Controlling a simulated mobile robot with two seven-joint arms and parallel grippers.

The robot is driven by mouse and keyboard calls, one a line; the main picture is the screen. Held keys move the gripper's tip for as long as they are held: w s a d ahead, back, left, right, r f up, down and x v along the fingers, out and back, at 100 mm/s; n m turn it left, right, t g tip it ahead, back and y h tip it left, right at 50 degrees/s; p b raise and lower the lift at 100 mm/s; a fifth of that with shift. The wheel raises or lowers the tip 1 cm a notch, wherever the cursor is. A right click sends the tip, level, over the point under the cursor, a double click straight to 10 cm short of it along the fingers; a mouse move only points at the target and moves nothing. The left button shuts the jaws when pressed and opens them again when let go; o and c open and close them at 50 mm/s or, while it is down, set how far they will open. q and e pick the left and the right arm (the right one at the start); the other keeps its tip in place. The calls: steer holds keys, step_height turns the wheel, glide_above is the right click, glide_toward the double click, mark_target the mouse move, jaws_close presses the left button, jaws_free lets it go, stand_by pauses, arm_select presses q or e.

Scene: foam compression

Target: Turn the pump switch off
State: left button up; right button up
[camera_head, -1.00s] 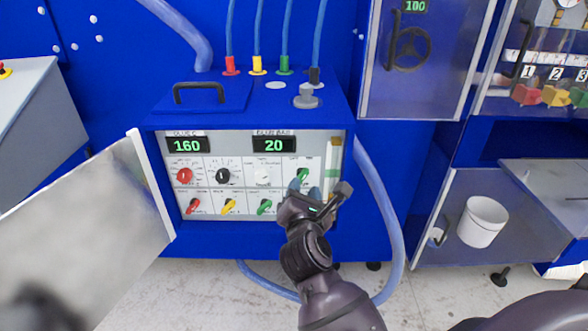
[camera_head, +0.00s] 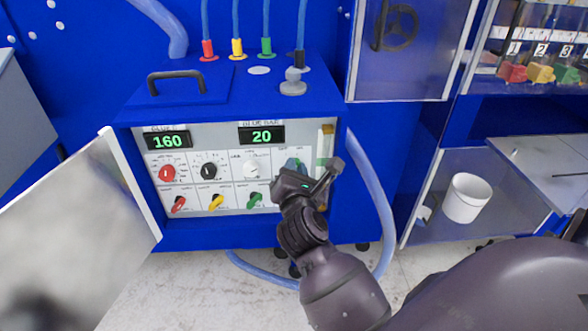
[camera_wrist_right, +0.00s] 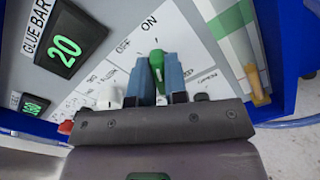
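The pump switch is a green knob (camera_wrist_right: 156,64) on the white control panel (camera_head: 232,202). In the right wrist view its tip points up toward the ON label, with the OFF label to its left. My right gripper (camera_wrist_right: 157,78) has its two blue fingers on either side of the knob, close against it, and looks shut on it. In the head view the right gripper (camera_head: 296,166) is at the right side of the panel and hides the switch. My left gripper is not in view.
Red (camera_head: 167,173), black (camera_head: 208,171) and white (camera_head: 251,169) knobs sit left of the gripper, above smaller coloured switches. Displays read 160 (camera_head: 167,141) and 20 (camera_head: 262,136). An open door (camera_head: 85,225) stands at left; a blue hose (camera_head: 377,195) runs at right.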

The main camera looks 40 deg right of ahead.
jaws_close()
arm_select(q)
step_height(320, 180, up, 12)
steer(key=p, duration=1.3)
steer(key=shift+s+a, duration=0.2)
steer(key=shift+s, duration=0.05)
arm_select(e)
steer(key=n, duration=1.2)
steer(key=shift+w+a, duration=0.15)
steer(key=shift+a, duration=0.05)
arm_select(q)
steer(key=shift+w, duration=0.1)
arm_select(e)
steer(key=o, duration=0.6)
jaws_free()
